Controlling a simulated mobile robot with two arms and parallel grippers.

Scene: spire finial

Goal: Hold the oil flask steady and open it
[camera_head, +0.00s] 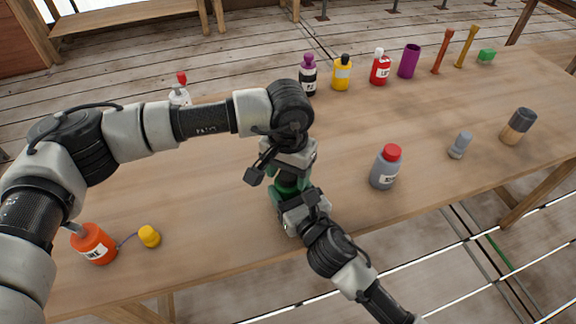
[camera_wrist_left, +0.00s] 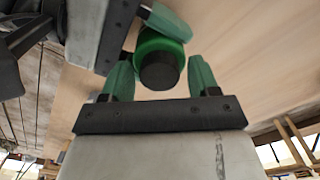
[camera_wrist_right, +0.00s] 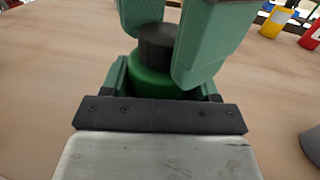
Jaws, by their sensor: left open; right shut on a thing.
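The oil flask is a green bottle with a black cap, upright on the table; no label shows. In the right wrist view its body (camera_wrist_right: 150,82) stands between the fingers of my right gripper (camera_wrist_right: 163,82), which is shut on it low down. Its black cap (camera_wrist_right: 157,42) lies between the green fingers of my left gripper (camera_wrist_left: 161,78). That gripper comes from above and is open, its fingers on either side of the cap (camera_wrist_left: 159,72) with gaps visible. In the head view my two grippers hide most of the flask.
A grey bottle with a red cap (camera_head: 385,168) stands to the right. An orange bottle (camera_head: 94,244) and a yellow cap-like piece (camera_head: 149,236) are at front left. Several bottles line the back, including a yellow one (camera_head: 342,73). The table (camera_head: 220,215) is clear left of the flask.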

